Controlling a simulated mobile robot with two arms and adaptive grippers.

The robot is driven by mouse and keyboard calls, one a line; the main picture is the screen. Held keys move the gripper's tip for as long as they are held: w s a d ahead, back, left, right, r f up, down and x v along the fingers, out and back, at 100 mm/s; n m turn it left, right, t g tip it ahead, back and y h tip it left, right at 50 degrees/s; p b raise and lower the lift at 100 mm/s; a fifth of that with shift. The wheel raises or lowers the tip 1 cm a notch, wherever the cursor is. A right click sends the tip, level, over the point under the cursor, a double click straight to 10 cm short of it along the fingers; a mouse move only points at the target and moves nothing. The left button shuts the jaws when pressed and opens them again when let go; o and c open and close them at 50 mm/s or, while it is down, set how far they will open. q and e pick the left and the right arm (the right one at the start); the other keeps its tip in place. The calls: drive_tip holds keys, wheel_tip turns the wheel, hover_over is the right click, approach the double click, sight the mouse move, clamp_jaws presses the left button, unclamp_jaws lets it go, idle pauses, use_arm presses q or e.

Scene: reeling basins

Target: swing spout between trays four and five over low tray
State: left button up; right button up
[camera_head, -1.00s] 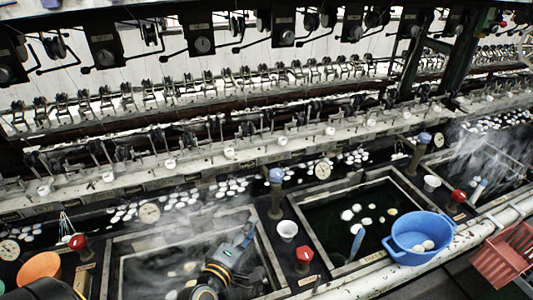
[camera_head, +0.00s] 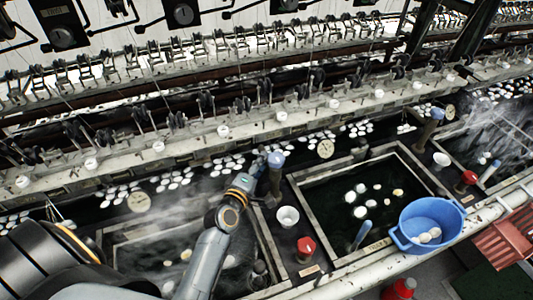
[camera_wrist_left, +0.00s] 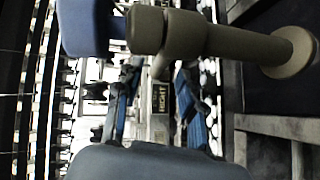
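A spout with a blue cap (camera_head: 276,160) and a brown-grey post (camera_head: 275,184) stands between the steaming left tray (camera_head: 270,248) and the darker right tray (camera_head: 309,222). My left gripper (camera_head: 258,170) is just left of the spout, by its upper part; whether it touches is unclear. In the left wrist view, the blue cap (camera_wrist_left: 88,27) and brown body (camera_wrist_left: 190,35) cross the top, beyond the spread fingers (camera_wrist_left: 157,85). The fingers are open with nothing held between them. My right gripper is not in view. Tray numbers are not readable.
A white cup (camera_head: 288,216) and red knob (camera_head: 306,245) stand near the spout. A blue basin (camera_head: 430,222) holds white pieces on the front edge. Another blue-capped spout (camera_head: 436,114) stands further right. A red crate (camera_head: 502,240) is at the far right.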

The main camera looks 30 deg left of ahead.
use_arm(q)
drive_tip(key=shift+w+a+f, duration=0.1)
drive_tip(key=shift+w+f, duration=0.05)
drive_tip(key=shift+w, duration=1)
drive_tip(key=shift+w+a+f, duration=0.1)
drive_tip(key=shift+w+f, duration=0.05)
drive_tip(key=shift+w, duration=1)
clamp_jaws()
